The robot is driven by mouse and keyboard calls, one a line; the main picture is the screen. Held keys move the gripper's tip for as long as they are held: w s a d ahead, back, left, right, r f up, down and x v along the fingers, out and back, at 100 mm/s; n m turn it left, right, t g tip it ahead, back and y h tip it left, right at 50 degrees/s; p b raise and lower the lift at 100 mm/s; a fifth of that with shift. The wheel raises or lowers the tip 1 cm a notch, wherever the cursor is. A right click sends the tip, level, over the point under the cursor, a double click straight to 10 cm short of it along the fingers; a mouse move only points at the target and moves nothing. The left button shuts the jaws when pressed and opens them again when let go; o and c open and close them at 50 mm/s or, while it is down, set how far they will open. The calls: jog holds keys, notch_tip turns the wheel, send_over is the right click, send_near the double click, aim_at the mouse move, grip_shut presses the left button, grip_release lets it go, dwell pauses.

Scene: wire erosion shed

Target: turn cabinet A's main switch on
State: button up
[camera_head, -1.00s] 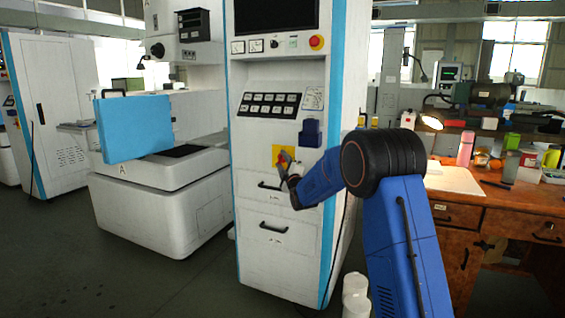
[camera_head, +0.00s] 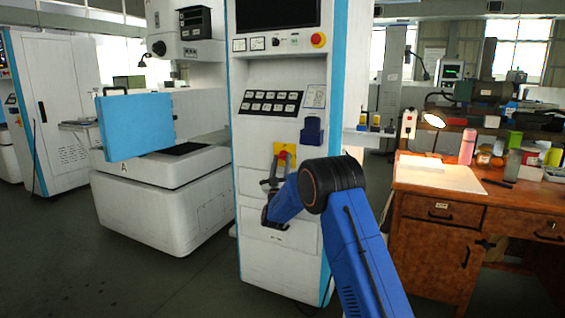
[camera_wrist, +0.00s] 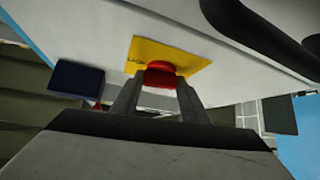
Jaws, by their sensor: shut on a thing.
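Cabinet A's tall white front (camera_head: 250,132) with blue edges fills the middle of the head view. Its main switch is a red knob (camera_head: 282,155) on a yellow plate (camera_head: 291,148), below the keypad. My gripper (camera_head: 280,166) reaches it from below. In the wrist view the red knob (camera_wrist: 160,73) sits between the two fingertips of my gripper (camera_wrist: 157,84), in front of the yellow plate (camera_wrist: 190,60). The fingers are shut on the knob and hide its lower part.
A dark blue box (camera_head: 311,131) sticks out of the cabinet front just right of the switch. A black handle (camera_wrist: 265,30) shows close by in the wrist view. A wooden workbench (camera_head: 420,178) stands to the right. The floor (camera_head: 150,285) at front left is clear.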

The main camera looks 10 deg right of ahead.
jog(key=shift+w+a+f+m+g+h, duration=0.1)
jog(key=shift+m+g+h, duration=0.6)
jog(key=shift+m+h, duration=0.9)
jog(key=shift+w+a+m+g+h, duration=0.1)
jog(key=shift+m+g+h, duration=0.6)
jog(key=shift+m+h, duration=0.85)
jog(key=shift+m, duration=0.55)
jog(key=o, duration=1.1)
jog(key=shift+c, duration=0.2)
jog(key=v, duration=1.7)
jog(key=shift+s, duration=0.3)
jog(key=shift+a, duration=0.1)
